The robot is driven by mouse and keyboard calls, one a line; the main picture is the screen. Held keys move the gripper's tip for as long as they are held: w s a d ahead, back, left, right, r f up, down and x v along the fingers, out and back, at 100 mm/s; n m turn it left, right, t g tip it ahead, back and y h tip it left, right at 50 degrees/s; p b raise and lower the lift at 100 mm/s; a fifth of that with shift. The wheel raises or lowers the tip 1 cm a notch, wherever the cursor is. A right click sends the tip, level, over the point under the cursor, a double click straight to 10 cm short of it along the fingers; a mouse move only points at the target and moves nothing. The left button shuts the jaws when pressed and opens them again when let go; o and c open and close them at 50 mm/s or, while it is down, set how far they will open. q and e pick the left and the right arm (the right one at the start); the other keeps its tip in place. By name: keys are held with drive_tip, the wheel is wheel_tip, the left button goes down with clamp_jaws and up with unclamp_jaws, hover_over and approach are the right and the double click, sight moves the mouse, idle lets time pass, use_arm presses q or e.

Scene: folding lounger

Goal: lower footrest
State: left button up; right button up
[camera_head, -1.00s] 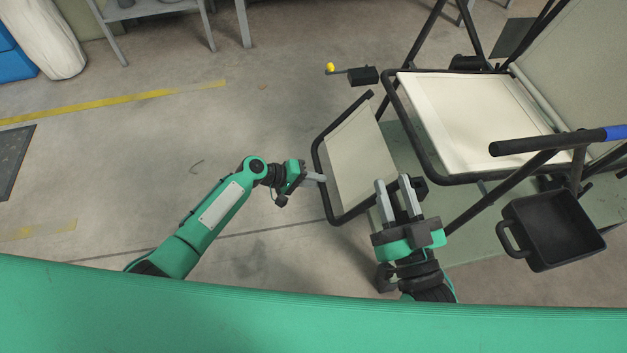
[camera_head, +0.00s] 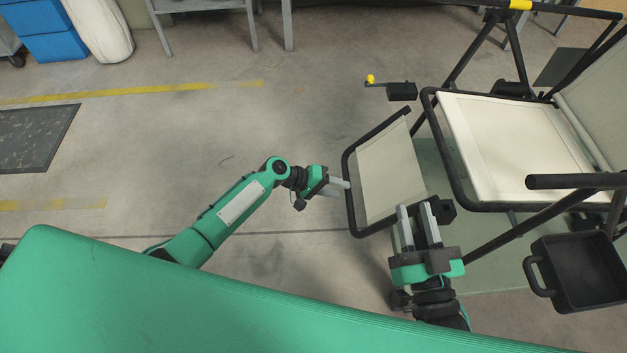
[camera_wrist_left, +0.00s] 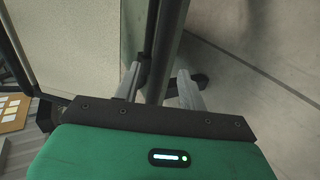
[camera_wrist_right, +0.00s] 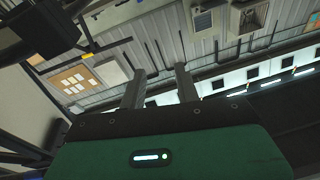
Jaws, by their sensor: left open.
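The lounger's footrest (camera_head: 388,172), a cream panel in a black tube frame, hangs down at a slant in front of the cream seat (camera_head: 505,140). My left gripper (camera_head: 347,188) is at the outer left tube of the footrest. In the left wrist view the dark tube (camera_wrist_left: 165,45) passes between the open fingers (camera_wrist_left: 158,88); I cannot tell whether they touch it. My right gripper (camera_head: 414,208) is open and empty, by the near lower corner of the footrest. In the right wrist view its fingers (camera_wrist_right: 157,78) are apart with only background between them.
A black box with a yellow-knobbed lever (camera_head: 402,91) is beyond the footrest. A black armrest (camera_head: 570,181) and a black tray with a handle (camera_head: 578,272) stand at right. Open floor (camera_head: 150,150) lies to the left.

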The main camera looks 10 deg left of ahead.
use_arm(q)
drive_tip(key=p+v, duration=0.2)
drive_tip(key=v, duration=1)
use_arm(e)
drive_tip(key=s+a+f+g, duration=0.2)
drive_tip(key=s+f+g, duration=0.2)
drive_tip(key=f, duration=0.5)
drive_tip(key=shift+g+h, duration=0.3)
drive_tip(key=shift+g, duration=0.6)
drive_tip(key=shift+s+r, duration=0.1)
